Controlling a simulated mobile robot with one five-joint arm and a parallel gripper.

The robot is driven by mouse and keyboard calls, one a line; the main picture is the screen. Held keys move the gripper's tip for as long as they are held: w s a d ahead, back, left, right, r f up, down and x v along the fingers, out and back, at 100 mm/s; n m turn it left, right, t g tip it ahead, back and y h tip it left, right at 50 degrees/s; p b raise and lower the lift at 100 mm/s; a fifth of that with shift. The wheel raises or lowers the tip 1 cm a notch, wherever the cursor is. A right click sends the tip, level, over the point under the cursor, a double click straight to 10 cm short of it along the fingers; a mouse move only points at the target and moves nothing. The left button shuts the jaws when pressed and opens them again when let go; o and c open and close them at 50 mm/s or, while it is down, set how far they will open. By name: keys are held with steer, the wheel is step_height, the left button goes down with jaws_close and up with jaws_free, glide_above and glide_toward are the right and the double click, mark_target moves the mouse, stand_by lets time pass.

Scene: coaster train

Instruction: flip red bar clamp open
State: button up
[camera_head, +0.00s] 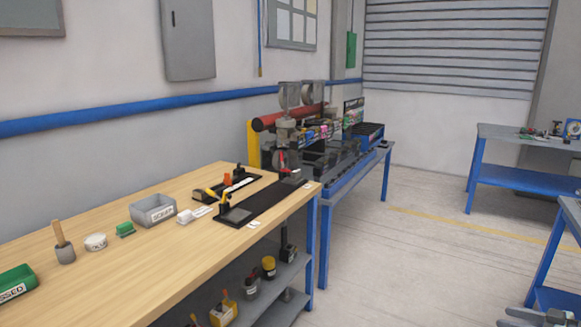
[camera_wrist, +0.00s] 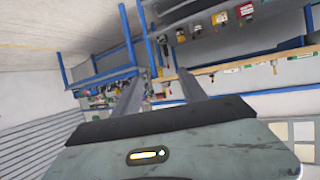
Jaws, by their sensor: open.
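A small red upright handle (camera_head: 282,160), which looks like the red bar clamp, stands at the far right end of a black fixture plate (camera_head: 262,205) on the wooden bench. It is small and I cannot tell its exact tilt. The wrist view is tilted, and I cannot make out the red clamp there.
A blue-framed machine table (camera_head: 340,185) stands beyond. Floor (camera_head: 415,265) is clear right of the bench.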

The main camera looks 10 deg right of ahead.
steer(key=shift+g+y, duration=0.3)
steer(key=shift+g, duration=0.5)
steer(key=w+a, duration=0.1)
steer(key=a, duration=0.1)
steer(key=w+a+p, duration=0.1)
steer(key=a, duration=0.1)
steer(key=w+a+p, duration=0.1)
steer(key=w+a, duration=0.1)
steer(key=shift+w, duration=0.1)
jaws_close()
steer(key=w+a+f+m+g+p, duration=0.1)
steer(key=w+a+g+p, duration=0.25)
steer(key=a, duration=0.65)
steer(key=w+a+f+m+g+p, duration=0.1)
steer(key=w+a+g+p, duration=0.25)
steer(key=a, duration=0.75)
steer(key=a+r+m+g+h+p, duration=0.2)
steer(key=a+h+p, duration=0.4)
steer(key=a, duration=1.7)
steer(key=shift+s+r+m+g+h, duration=0.15)
steer(key=shift+s+m+g+h, duration=0.25)
steer(key=shift+m+g, duration=0.25)
steer(key=shift+d, duration=0.15)
